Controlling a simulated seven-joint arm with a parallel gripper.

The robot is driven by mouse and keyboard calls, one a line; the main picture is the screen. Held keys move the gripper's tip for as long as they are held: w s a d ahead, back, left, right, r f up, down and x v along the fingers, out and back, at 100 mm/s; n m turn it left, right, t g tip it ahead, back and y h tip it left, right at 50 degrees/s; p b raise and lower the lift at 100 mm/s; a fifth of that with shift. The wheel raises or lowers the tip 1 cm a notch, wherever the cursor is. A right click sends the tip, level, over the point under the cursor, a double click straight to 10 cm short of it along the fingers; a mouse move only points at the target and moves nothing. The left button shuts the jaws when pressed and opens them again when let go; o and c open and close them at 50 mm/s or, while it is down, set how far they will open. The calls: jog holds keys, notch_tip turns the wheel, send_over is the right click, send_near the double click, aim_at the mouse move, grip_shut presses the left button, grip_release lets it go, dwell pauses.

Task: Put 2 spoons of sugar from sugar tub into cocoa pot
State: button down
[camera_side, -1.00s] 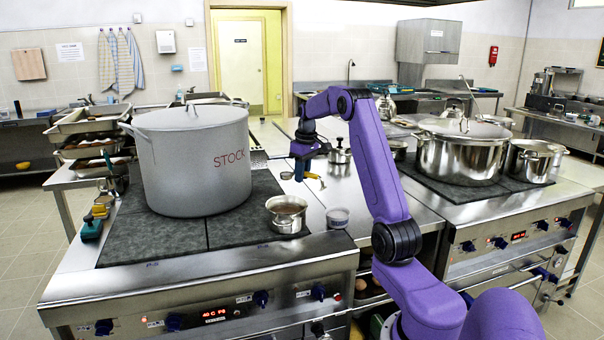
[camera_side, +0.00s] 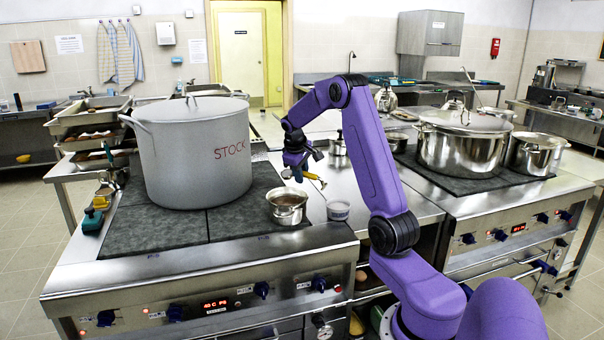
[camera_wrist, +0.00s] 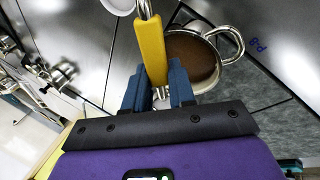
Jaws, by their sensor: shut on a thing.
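The cocoa pot (camera_side: 288,212) is a small steel pot with brown liquid, at the right front of the dark hob. In the wrist view the cocoa pot (camera_wrist: 197,62) lies just beyond and right of the spoon. The sugar tub (camera_side: 338,211) is a small whitish tub right of the pot; part of it shows at the top edge of the wrist view (camera_wrist: 118,4). My gripper (camera_wrist: 160,92) is shut on the yellow handle of a spoon (camera_wrist: 150,50). In the side view my gripper (camera_side: 297,174) is above the pot. The spoon's bowl is not clearly visible.
A large grey stockpot (camera_side: 192,155) marked STOCK stands left of the cocoa pot, close to my gripper. A steel pot (camera_side: 460,152) stands on the right hob. The steel counter (camera_side: 355,180) between the hobs is mostly clear.

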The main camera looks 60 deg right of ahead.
jog(key=shift+a+h, duration=0.25)
jog(key=shift+h, duration=0.35)
jog(key=shift+w+a+f+n+g+h, duration=0.1)
jog(key=shift+a+f+n+g+h, duration=0.3)
jog(key=shift+h, duration=2.35)
jog(key=shift+w+a+f+n+g+h, duration=0.15)
jog(key=shift+a+f+h, duration=0.45)
jog(key=shift+h, duration=2.2)
jog(key=shift+w+a+f+n+g+h, duration=0.2)
jog(key=shift+a+f+h, duration=0.35)
jog(key=shift+h, duration=2.2)
jog(key=shift+s+r, duration=0.1)
